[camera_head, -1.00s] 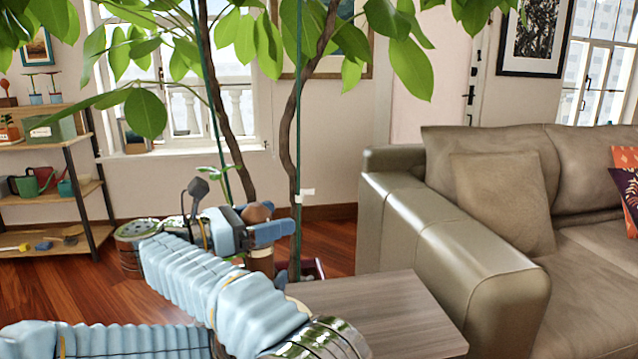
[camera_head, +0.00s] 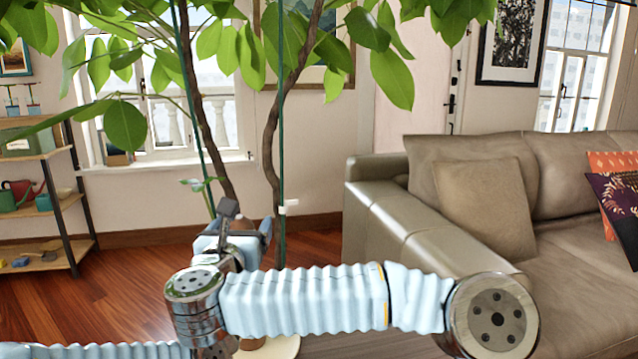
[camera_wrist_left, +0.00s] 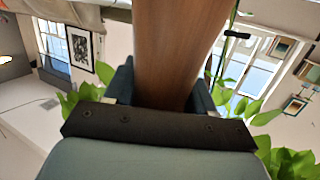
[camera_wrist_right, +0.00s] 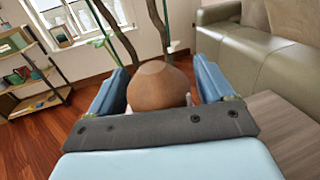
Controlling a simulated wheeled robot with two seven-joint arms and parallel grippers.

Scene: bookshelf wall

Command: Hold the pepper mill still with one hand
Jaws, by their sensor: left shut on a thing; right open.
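The pepper mill shows in the left wrist view as a brown wooden body (camera_wrist_left: 180,50) that runs between the fingers of my left gripper (camera_wrist_left: 162,82). That gripper is shut on it. In the right wrist view the mill's rounded brown top (camera_wrist_right: 158,88) sits between the fingers of my right gripper (camera_wrist_right: 160,72), which is open with a gap on each side. In the head view my right gripper (camera_head: 247,224) is around the small visible part of the brown top. My right arm hides most of the mill and the left gripper there.
A tall leafy plant (camera_head: 272,140) stands behind the grippers. A beige sofa (camera_head: 400,215) is at the right, with a wooden tabletop (camera_wrist_right: 285,130) beside it. A shelf (camera_head: 60,200) stands at the far left. A pale round surface (camera_head: 283,348) shows below my right arm.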

